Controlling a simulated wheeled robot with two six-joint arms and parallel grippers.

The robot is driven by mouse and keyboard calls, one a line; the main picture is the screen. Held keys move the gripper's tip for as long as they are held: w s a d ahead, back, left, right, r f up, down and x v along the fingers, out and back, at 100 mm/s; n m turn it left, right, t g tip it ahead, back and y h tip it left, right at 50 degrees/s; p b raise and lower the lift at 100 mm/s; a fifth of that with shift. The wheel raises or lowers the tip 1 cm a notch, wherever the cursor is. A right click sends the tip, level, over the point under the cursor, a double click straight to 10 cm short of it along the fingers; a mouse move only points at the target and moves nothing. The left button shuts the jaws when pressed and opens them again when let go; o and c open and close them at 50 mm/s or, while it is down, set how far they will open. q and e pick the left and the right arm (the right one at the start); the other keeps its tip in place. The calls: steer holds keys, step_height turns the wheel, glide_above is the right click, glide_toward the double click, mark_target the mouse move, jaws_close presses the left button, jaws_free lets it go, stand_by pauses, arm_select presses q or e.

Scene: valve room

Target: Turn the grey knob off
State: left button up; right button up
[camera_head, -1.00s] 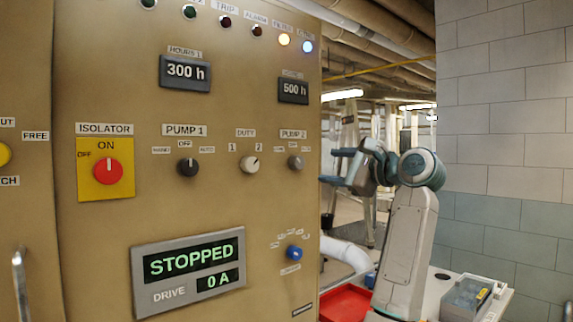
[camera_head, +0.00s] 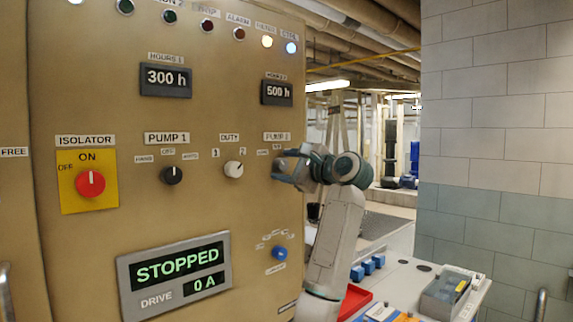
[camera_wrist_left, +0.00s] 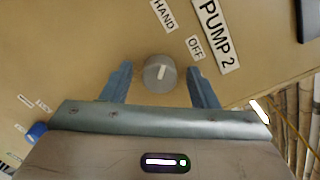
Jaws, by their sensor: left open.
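The grey knob (camera_wrist_left: 159,73) is round, with a pale line, on the beige panel under the PUMP 2 label (camera_wrist_left: 215,35). In the left wrist view the line runs up and down the picture, towards the HAND label (camera_wrist_left: 164,14); the OFF label (camera_wrist_left: 195,46) is up and right of it. My left gripper (camera_wrist_left: 159,68) is open, one finger on each side of the knob, with gaps showing. My right gripper is not in view.
A black PUMP 1 knob (camera_head: 172,175), a white DUTY knob (camera_head: 234,169) and a red isolator knob (camera_head: 90,183) are to the left on the panel. A blue knob (camera_head: 280,253) sits below. A side table holds a clear bin (camera_head: 446,296).

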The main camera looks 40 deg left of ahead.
arm_select(q)
steer(key=c, duration=1)
steer(key=shift+f, duration=0.1)
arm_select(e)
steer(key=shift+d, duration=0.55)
